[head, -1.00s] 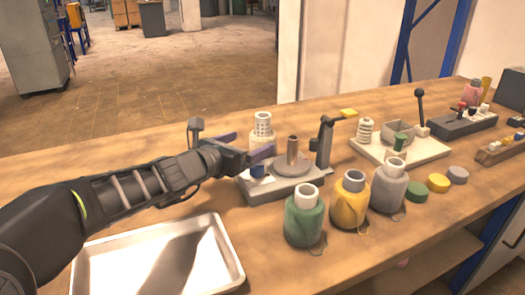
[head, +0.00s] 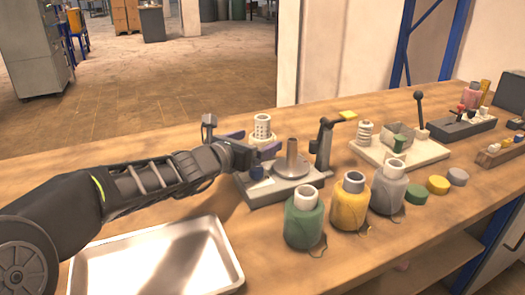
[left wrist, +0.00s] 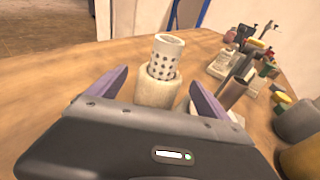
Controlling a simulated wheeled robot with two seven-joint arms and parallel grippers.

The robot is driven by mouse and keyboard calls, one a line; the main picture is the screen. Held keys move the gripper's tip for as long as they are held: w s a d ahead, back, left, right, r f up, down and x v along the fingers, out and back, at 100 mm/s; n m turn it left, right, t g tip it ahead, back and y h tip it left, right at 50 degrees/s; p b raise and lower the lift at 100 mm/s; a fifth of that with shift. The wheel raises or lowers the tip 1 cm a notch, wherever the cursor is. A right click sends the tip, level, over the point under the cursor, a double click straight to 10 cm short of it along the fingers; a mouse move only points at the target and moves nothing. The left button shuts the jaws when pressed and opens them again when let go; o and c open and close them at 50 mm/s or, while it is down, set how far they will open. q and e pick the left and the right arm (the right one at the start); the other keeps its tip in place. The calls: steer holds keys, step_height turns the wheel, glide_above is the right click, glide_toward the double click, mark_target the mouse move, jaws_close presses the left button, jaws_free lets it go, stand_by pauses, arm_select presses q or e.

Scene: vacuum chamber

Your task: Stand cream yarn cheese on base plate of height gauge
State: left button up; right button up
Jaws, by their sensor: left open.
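The cream yarn cheese (head: 262,139), a cream winding on a white perforated tube, stands upright on the bench behind the height gauge. It also shows in the left wrist view (left wrist: 157,92). My left gripper (head: 256,142) is open, with its purple fingers pointing at the cheese. In the left wrist view the fingers (left wrist: 158,80) lie on either side of the cheese with gaps, and its lower part is hidden by the gripper body. The height gauge has a grey base plate (head: 312,184) carrying a disc with a brown spindle, a dark blue part and a post with an arm.
Green (head: 304,222), yellow (head: 350,205) and grey (head: 388,190) yarn cheeses stand in front of the gauge. A metal tray (head: 150,231) lies below my left arm. A cream fixture board (head: 425,152) sits to the right. The bench left of the gripper is clear.

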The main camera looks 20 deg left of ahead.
arm_select(q)
steer(key=x, duration=0.3)
steer(key=shift+w+f+b, duration=0.1)
steer(key=shift+w+b, duration=0.15)
steer(key=shift+b, duration=0.05)
steer(key=shift+c, duration=0.4)
steer(key=c, duration=1.7)
step_height(320, 180, up, 10)
steer(key=p, duration=0.7)
